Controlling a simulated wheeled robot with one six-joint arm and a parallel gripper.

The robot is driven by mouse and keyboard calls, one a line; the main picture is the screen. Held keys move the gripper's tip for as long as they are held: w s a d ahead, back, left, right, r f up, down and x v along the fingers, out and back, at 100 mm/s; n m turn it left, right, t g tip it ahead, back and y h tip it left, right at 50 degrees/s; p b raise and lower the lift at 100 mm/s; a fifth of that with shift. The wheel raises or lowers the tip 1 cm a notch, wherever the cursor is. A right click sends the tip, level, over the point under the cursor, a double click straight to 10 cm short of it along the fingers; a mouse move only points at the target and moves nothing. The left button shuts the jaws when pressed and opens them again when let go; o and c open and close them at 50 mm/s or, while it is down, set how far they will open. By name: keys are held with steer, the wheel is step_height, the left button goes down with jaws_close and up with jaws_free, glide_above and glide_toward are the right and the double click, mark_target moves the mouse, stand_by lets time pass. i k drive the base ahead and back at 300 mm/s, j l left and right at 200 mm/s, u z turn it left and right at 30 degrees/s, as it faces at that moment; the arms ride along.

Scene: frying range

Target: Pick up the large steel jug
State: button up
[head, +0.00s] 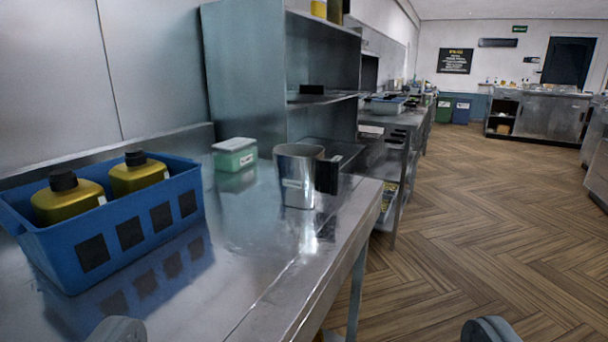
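The large steel jug (294,170) stands upright on the steel counter (250,260), near its right edge. It has a dark handle on its right side and a small pale label on its front. My gripper (303,333) shows only as two grey rounded fingertips at the bottom of the view, spread wide apart. It is open, with nothing between the tips. The jug is ahead of it and apart from it, further along the counter.
A blue crate (72,254) with two yellow-green, black-capped bottles stands at left. A green lidded tub (235,155) stands left of the jug, near the wall. A steel shelf unit (255,70) rises behind. The wooden floor (470,220) at right is open.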

mark_target(303, 173)
steer(key=i+l+u, duration=0.2)
steer(key=l, duration=0.25)
steer(key=i+l+u, duration=0.1)
steer(key=l+u, duration=0.15)
steer(key=l, duration=0.25)
steer(key=i+l+u, duration=0.2)
steer(key=l, duration=0.3)
steer(key=l+u, duration=0.2)
steer(key=l, duration=0.3)
